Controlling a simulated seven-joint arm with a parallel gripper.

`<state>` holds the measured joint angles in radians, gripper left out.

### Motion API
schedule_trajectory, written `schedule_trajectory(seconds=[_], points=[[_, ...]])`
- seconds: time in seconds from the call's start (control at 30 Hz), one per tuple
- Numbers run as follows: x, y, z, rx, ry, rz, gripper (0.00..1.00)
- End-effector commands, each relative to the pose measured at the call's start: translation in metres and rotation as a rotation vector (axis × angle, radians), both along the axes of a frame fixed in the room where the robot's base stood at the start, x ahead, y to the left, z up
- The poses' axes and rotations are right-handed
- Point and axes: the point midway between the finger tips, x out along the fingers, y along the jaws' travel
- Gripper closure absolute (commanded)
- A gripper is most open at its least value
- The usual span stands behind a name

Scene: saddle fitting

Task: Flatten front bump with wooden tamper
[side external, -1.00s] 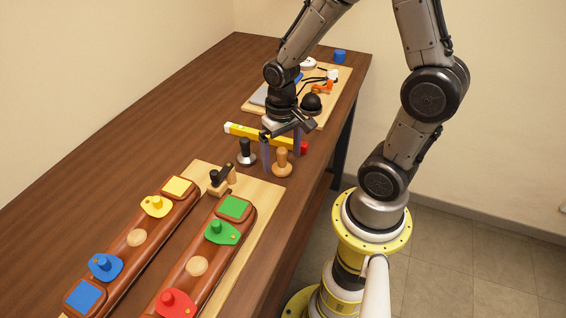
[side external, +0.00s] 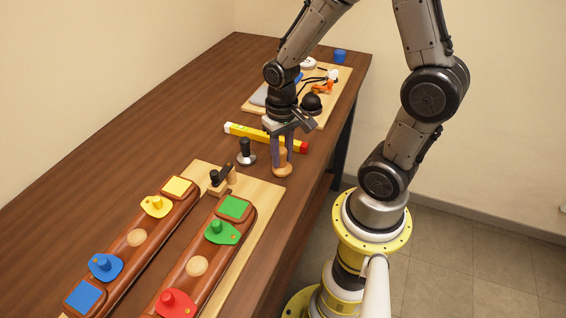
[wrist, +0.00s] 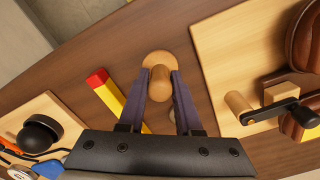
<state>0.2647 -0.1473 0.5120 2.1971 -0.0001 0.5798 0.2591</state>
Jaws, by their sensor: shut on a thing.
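The wooden tamper (side external: 282,171), with a round base and upright handle, stands on the table right of the metal tamper. My gripper (side external: 282,158) points down and is shut on its handle. In the wrist view the tamper's handle (wrist: 160,78) lies between the purple fingers (wrist: 162,84), with its round base beyond. Two round tan bumps show on the brown saddle blocks: one on the nearer block (side external: 197,266), one on the farther block (side external: 137,237). I cannot tell how high each bump stands.
A black-handled metal tamper (side external: 246,153) stands close left of my gripper. A yellow level with red end (side external: 255,134) lies behind. The blocks carry coloured pads and knobbed pieces, with a black-armed clamp (side external: 220,178) at their board's far end. A tool board (side external: 318,118) lies farther back.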

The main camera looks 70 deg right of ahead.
Motion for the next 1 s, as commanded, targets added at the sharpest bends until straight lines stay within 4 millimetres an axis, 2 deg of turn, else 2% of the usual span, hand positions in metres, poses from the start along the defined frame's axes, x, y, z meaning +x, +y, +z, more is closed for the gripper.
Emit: schedule_trajectory(seconds=[0.27,1.0], points=[[0.001,0.000,0.003,-0.001,-0.003,0.000,1.00],[0.001,0.000,0.043,-0.001,-0.004,0.000,1.00]])
